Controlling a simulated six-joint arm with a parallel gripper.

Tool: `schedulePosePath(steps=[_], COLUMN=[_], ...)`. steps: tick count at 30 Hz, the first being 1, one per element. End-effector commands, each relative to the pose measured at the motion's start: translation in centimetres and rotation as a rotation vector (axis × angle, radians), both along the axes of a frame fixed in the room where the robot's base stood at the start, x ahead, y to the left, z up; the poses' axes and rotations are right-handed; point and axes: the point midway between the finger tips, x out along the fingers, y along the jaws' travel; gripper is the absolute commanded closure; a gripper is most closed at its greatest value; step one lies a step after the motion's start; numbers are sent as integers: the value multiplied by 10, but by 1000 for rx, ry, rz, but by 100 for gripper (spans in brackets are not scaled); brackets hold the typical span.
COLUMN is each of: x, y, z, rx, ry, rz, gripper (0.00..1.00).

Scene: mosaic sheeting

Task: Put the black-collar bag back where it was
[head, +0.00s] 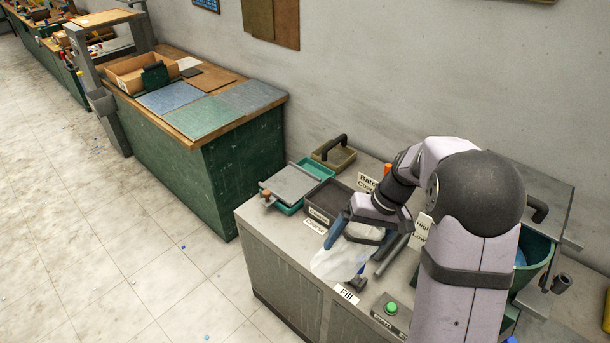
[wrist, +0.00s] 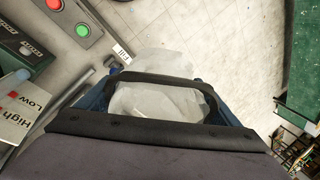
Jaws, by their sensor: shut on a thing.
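The black-collar bag (head: 336,263) is a whitish, translucent bag. My gripper (head: 360,236) is shut on it, with one blue finger on each side of the collar. In the wrist view the black collar (wrist: 165,79) spans between the fingers, and the pale bag (wrist: 160,102) shows through and beyond it. In the head view the bag hangs tilted over the front part of the grey counter (head: 262,228), by the "Fill" label (head: 346,294). I cannot tell whether its lower end touches the counter. My arm hides part of the collar and the counter behind.
A dark tray (head: 322,207), a green-based scale-like device (head: 290,186) and a handled box (head: 334,153) stand at the counter's back left. A green button (head: 391,308) is at the front. A "High/Low" sign (wrist: 23,112) and grey bars (wrist: 75,95) lie close to my gripper.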

Motion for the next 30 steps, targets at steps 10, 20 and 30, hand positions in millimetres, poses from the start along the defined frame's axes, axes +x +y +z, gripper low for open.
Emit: schedulePosePath(steps=[10,20,30], x=[33,95,149], y=[3,13,30], z=[-10,-32,-58], rx=[-38,-128,-224], ry=[-5,-24,-65], rz=[101,314,523], gripper=[75,75,75])
